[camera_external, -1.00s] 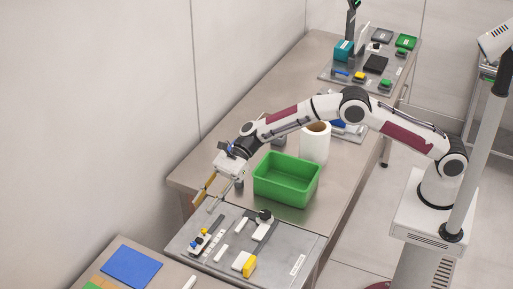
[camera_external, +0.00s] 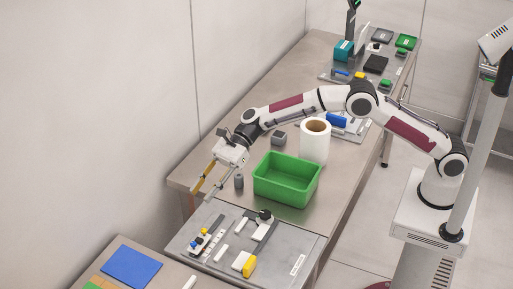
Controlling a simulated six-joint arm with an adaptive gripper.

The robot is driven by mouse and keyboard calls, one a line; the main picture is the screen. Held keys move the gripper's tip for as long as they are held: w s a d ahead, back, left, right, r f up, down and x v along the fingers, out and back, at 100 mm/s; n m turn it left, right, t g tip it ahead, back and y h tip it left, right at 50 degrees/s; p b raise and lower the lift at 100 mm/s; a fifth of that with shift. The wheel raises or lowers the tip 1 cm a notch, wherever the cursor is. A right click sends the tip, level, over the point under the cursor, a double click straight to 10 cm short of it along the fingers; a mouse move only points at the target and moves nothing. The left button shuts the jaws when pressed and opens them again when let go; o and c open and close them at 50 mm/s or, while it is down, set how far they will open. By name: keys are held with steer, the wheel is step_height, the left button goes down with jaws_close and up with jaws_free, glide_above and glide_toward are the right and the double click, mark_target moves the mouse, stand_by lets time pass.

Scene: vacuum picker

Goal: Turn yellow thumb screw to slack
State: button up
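Small yellow parts (camera_external: 204,231) show at the left of the grey plate (camera_external: 228,265); one of them may be the yellow thumb screw, but they are too small to tell. A larger yellow block (camera_external: 249,266) sits beside a white block near the plate's front. My gripper (camera_external: 200,197) is open and points down to the left, above the plate's far left edge. Its fingers stand apart with nothing visible between them. It is clear of the yellow parts.
A green bin (camera_external: 287,201) stands right of my gripper. A small dark grey cylinder (camera_external: 239,181) is between them. A white roll (camera_external: 315,143) and a grey block (camera_external: 279,138) stand behind. A blue sheet (camera_external: 132,267) lies on the front left table.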

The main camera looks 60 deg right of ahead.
steer(key=s+a+f+m+t+h, duration=0.3)
steer(key=f+m+t+h, duration=0.25)
steer(key=m, duration=0.25)
steer(key=shift+s+d+r+m+t+h, duration=1.55)
steer(key=shift+s+r+m+t+h, duration=0.8)
steer(key=shift+s+r, duration=0.75)
glide_toward(202, 232)
steer(key=shift+s+d, duration=0.3)
steer(key=shift+s, duration=0.05)
steer(key=shift+w, duration=0.1)
steer(key=shift+x, duration=3.8)
steer(key=shift+a, duration=0.15)
